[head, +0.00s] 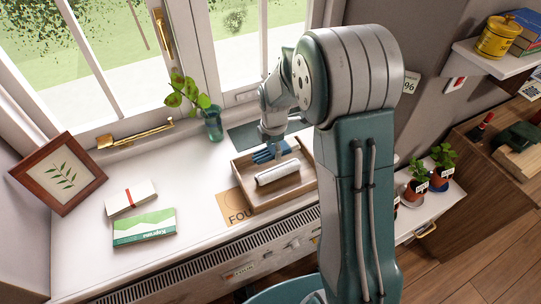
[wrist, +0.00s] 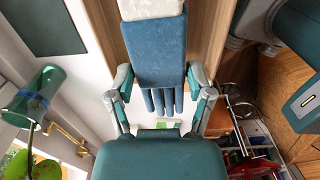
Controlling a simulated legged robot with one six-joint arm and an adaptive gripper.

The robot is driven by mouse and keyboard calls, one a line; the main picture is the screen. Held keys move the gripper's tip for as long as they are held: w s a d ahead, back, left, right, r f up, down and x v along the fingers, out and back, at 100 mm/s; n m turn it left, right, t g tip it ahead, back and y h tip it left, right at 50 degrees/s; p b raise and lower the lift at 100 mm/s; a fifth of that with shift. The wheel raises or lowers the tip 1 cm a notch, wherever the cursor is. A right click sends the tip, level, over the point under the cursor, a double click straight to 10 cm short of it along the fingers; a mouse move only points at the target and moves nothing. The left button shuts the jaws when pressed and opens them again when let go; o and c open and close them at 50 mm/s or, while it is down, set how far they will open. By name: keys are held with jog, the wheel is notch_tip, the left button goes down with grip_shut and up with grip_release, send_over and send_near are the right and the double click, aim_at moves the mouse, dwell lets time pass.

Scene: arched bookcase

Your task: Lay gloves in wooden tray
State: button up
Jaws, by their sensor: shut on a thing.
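The wooden tray (head: 293,188) sits on the white sill and holds a white roll (head: 278,172). The blue gloves (head: 263,155) are at my gripper (head: 272,146), over the tray's back left part. In the wrist view the gloves (wrist: 155,48) lie between the two fingers of my gripper (wrist: 161,84), their glove fingers pointing down the picture. My gripper is shut on them. The wood of the tray (wrist: 203,40) shows behind them, with the pale roll (wrist: 150,8) at the top. I cannot tell whether the gloves touch the tray floor.
A glass vase with a plant (head: 212,124) stands left of the tray, near a dark flat mat (head: 245,135). A tan card (head: 232,207) lies at the tray's left side. A green and white box (head: 145,228), a banded notebook (head: 131,197) and a leaf picture (head: 60,173) are farther left.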

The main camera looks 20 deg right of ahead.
jog(key=w+f, duration=0.1)
jog(key=f, duration=0.1)
jog(key=w+f, duration=0.3)
jog(key=shift+w+d+f, duration=0.1)
jog(key=shift+w+f, duration=0.2)
jog(key=shift+f, duration=0.1)
jog(key=shift+w+f, duration=0.1)
jog(key=shift+f, duration=1.4)
jog(key=shift+f, duration=0.65)
jog(key=o, duration=1.2)
